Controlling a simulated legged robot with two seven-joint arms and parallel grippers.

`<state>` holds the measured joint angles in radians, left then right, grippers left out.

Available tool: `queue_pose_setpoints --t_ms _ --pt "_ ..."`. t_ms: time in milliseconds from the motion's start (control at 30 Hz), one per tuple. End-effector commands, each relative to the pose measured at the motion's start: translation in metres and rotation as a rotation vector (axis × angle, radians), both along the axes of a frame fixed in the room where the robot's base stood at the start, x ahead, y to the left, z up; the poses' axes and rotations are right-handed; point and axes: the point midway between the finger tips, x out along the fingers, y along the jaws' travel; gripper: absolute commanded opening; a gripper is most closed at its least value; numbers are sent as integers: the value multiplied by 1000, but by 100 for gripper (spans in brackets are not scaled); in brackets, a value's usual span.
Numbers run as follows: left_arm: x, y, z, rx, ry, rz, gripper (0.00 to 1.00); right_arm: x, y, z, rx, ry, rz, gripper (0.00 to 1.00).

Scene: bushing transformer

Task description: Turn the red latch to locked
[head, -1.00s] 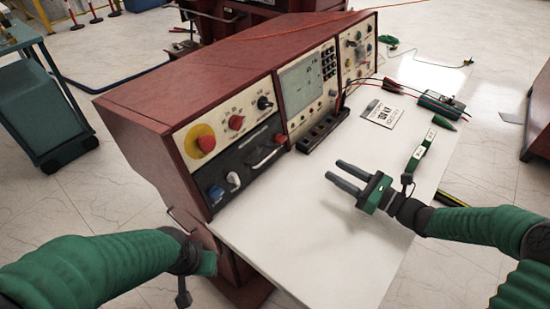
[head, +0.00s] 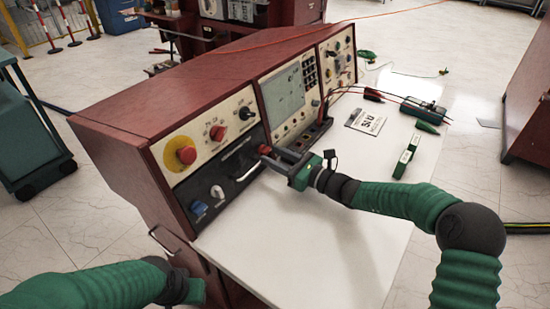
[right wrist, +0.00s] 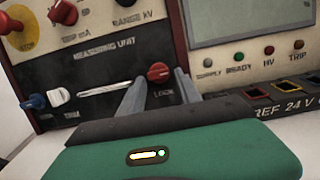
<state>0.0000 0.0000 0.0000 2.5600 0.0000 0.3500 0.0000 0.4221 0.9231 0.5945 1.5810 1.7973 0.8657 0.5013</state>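The red latch (head: 265,150) is a small red knob at the right end of the dark measuring-unit panel on the console. In the right wrist view the red latch (right wrist: 158,72) sits above the word LOCK, its grip roughly level with a slight tilt. My right gripper (head: 273,157) is open, with its fingers pointing at the panel. In the right wrist view the fingertips (right wrist: 159,76) lie on either side of the latch; I cannot tell whether they touch it.
A silver handle (right wrist: 105,88) lies just left of the latch, with white (head: 217,191) and blue (head: 199,208) knobs further left. A red stop button (head: 186,155) is above. A row of sockets (head: 311,134) lies to the right. The white worktop (head: 330,245) is clear in front.

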Motion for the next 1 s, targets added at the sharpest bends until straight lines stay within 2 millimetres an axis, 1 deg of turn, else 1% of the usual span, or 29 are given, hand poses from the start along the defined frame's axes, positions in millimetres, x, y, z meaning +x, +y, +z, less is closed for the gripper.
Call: queue_pose_setpoints --t_ms 67,367,733,1000 --pt "0 0 0 0 0 0 36 0 0 0 0 0 0 40" --pt "0 0 0 0 0 0 36 0 -1 -1 -1 1 0 1" --pt "0 0 -1 0 0 0 36 1 -1 -1 -19 -24 6 0" --pt "0 0 -3 0 0 0 36 2 -3 -2 -102 -137 39 0"
